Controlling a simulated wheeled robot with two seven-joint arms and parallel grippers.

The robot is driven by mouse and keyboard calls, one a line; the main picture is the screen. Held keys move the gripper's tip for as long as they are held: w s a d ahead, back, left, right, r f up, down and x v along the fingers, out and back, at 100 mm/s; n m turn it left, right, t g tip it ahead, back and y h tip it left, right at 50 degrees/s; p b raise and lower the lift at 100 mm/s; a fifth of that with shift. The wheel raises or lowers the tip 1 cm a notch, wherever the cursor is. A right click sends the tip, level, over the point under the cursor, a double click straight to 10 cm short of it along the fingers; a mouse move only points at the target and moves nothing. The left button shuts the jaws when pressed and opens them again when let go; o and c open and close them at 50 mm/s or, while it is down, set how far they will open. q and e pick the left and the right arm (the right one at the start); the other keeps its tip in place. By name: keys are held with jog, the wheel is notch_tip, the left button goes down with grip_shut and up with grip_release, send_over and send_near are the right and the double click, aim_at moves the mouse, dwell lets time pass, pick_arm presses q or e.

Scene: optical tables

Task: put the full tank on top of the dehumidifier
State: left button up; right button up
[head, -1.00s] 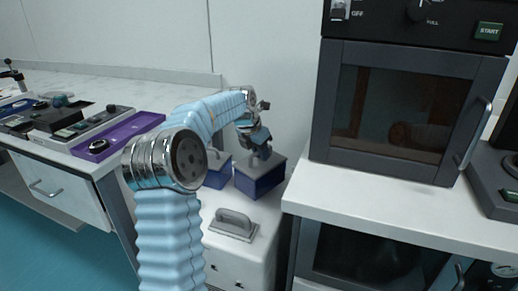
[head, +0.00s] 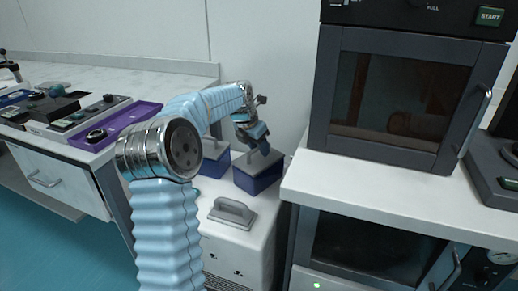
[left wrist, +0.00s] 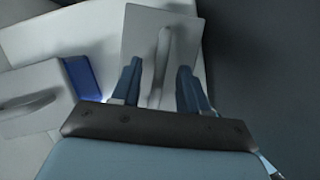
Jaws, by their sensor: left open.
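Two blue tanks with grey handled lids stand side by side behind the grey handle plate. The right tank (head: 258,178) is under my left gripper (head: 260,147); the left tank (head: 214,163) is partly hidden by my arm. The white dehumidifier (head: 250,246) is a box below, with vents low on its front. I cannot tell which tank is full. In the left wrist view my open left gripper (left wrist: 158,85) has its fingers on either side of a lid handle (left wrist: 161,60). The other tank (left wrist: 82,75) is to the left there. My right gripper is not in view.
A grey handle plate (head: 232,212) lies on the white box. An oven (head: 400,100) stands on a white bench (head: 390,192) close on the right. A purple tray (head: 130,118) and instruments are on the left bench. The wall is close behind the tanks.

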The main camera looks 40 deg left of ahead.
pick_arm(q)
jog(key=v, duration=1)
jog(key=shift+r, duration=0.4)
jog(key=shift+s, duration=0.2)
